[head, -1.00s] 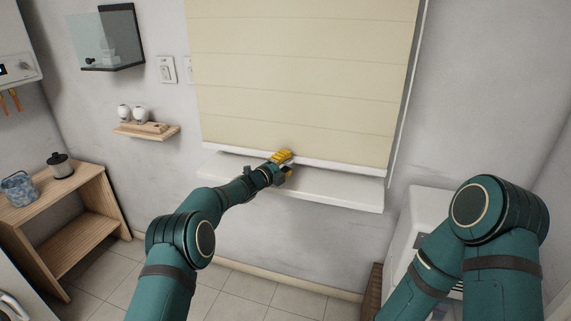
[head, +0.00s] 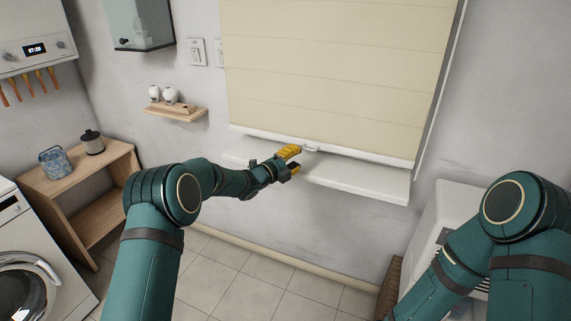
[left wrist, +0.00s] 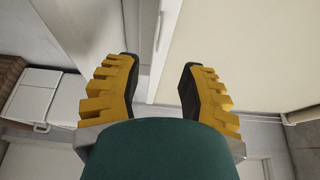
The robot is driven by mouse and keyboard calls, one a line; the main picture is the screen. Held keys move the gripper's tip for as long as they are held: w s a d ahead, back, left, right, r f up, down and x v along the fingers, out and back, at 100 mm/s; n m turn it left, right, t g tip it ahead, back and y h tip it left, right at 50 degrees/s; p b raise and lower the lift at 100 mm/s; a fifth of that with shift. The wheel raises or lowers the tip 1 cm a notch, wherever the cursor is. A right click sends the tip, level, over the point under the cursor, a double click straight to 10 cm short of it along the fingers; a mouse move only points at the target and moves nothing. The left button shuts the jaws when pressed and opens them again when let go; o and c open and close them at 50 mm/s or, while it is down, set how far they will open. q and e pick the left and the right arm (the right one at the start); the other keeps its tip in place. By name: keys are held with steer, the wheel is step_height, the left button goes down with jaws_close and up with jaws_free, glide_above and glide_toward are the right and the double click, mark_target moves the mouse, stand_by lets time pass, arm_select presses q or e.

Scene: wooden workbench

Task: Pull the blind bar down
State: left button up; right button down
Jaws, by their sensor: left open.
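The cream blind (head: 335,70) hangs low over the window and ends in a white blind bar (head: 370,158) just above the white sill. A small handle (head: 311,148) sits at the middle of the bar. My left gripper (head: 293,160), with yellow fingers, is open and empty, just left of and slightly below the handle in the head view. In the left wrist view, the bar (left wrist: 169,45) runs between and beyond the open fingertips (left wrist: 158,75); the fingers appear apart from it. My right gripper is out of view; only its arm shows.
The white sill (head: 360,181) juts out under the bar, close to my left gripper. A small shelf (head: 176,112) is on the wall at left. A wooden stand (head: 75,192) and a washing machine (head: 30,262) are further left. A white appliance (head: 450,215) is at right.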

arm_select(q)
steer(key=shift+v, duration=2)
